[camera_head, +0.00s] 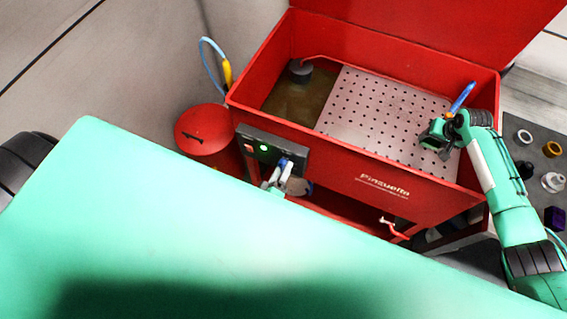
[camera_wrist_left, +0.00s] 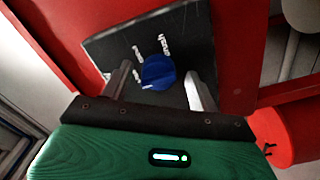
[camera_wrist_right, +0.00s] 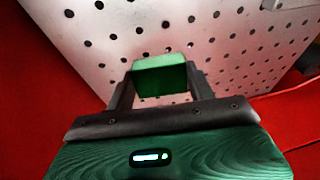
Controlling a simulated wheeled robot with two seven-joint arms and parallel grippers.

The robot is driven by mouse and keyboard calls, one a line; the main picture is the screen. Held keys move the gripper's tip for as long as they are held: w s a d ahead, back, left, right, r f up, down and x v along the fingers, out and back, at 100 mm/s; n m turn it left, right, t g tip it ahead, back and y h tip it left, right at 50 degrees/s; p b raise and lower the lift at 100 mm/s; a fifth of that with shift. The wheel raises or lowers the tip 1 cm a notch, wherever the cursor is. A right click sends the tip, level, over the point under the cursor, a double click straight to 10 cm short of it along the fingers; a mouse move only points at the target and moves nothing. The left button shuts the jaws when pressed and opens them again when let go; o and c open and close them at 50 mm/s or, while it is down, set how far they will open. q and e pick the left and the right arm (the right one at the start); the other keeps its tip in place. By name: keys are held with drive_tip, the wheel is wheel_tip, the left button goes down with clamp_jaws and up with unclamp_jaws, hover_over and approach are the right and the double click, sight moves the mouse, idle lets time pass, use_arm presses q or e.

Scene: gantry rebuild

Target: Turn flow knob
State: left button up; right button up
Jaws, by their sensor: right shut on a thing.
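The blue flow knob (camera_wrist_left: 158,72) sits on a dark control panel with white lettering, which includes "Brush". In the left wrist view my left gripper (camera_wrist_left: 162,88) is open, with one finger to each side of the knob and visible gaps between. In the head view the knob (camera_head: 287,163) shows just beyond the left gripper (camera_head: 275,178), on the panel (camera_head: 258,144). My right gripper (camera_head: 440,138) is over the perforated tray, shut on a green block (camera_wrist_right: 160,76) seen between its fingers in the right wrist view.
The red parts washer (camera_head: 345,158) has its lid up and a perforated tray (camera_head: 375,105) inside. A blue-handled item (camera_head: 462,97) is beside my right gripper. Small parts lie on a dark mat at right.

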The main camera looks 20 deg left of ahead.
use_arm(q)
drive_tip(key=s, duration=1.2)
idle(0.4)
idle(0.6)
